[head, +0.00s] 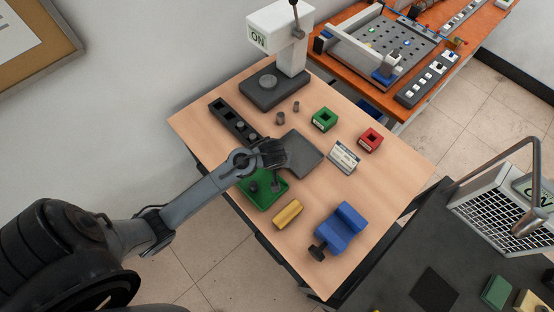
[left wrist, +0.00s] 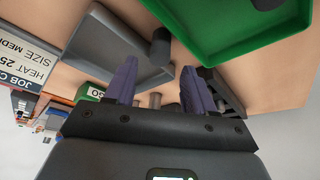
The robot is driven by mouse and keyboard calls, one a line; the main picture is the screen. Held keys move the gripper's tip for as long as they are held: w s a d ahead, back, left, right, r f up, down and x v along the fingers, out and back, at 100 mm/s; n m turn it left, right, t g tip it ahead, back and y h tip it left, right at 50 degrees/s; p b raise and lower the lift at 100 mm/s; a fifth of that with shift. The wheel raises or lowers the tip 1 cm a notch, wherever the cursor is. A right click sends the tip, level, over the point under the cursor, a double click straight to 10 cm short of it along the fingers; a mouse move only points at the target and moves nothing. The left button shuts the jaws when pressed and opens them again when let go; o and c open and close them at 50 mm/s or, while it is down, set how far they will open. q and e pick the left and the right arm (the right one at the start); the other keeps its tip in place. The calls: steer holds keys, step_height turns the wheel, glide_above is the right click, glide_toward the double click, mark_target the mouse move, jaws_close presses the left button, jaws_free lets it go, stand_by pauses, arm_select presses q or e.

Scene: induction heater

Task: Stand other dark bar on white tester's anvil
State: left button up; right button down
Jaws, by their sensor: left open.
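The white tester (head: 272,27) stands at the table's back, with a round anvil (head: 268,82) on its dark base; nothing shows standing on the anvil. Two small dark bars, one (head: 281,118) nearer and one (head: 296,106) farther, stand upright on the table in front of it. Another dark upright piece (head: 276,184) is at the green tray (head: 262,203); a dark cylinder (left wrist: 160,48) also shows by that tray's edge in the left wrist view. My left gripper (head: 274,153) is open and empty above the grey tray's left edge. My right gripper is not in view.
A dark rack with holes (head: 232,120) lies left of the bars. A yellow block (head: 288,214) and blue vise (head: 340,229) sit nearer.

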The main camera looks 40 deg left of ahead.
arm_select(q)
steer(key=v, duration=0.8)
steer(key=s+d+f+m+h, duration=0.1)
steer(key=s+d+m, duration=0.3)
steer(key=s, duration=0.4)
steer(key=shift+s+p, duration=0.35)
steer(key=shift+s, duration=0.05)
steer(key=s+d+m, duration=0.1)
steer(key=s, duration=0.1)
steer(key=s+d+r+m+h, duration=0.1)
steer(key=s+m, duration=0.1)
steer(key=s, duration=0.1)
steer(key=s+m, duration=0.1)
steer(key=s, duration=0.2)
steer(key=shift+d+r+m+h, duration=0.2)
steer(key=shift+d+m+h, duration=0.2)
steer(key=shift+c, duration=1.2)
